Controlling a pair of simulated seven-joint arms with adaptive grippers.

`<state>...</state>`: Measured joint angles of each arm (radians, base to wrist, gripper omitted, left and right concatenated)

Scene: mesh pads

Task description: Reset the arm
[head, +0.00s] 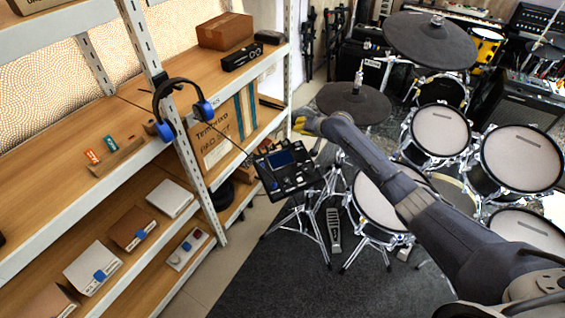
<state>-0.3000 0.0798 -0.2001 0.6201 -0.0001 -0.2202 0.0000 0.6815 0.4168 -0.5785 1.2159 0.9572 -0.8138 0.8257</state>
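My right arm comes in from the lower right corner and reaches up and left across the drum kit (441,131). Its gripper (304,124) is at the far end, small in the picture, above and right of the black electronic module (286,170). A yellowish patch shows at the gripper's tip. Whether the fingers are open or shut is too small to tell, and no held thing can be made out. My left gripper is not in view.
A shelf unit (182,150) stands at the left, with blue headphones (168,129) on its post and several boxes. Cymbal pads (430,40) and drums crowd the right around my arm. Dark carpet (290,275) lies open at the lower middle.

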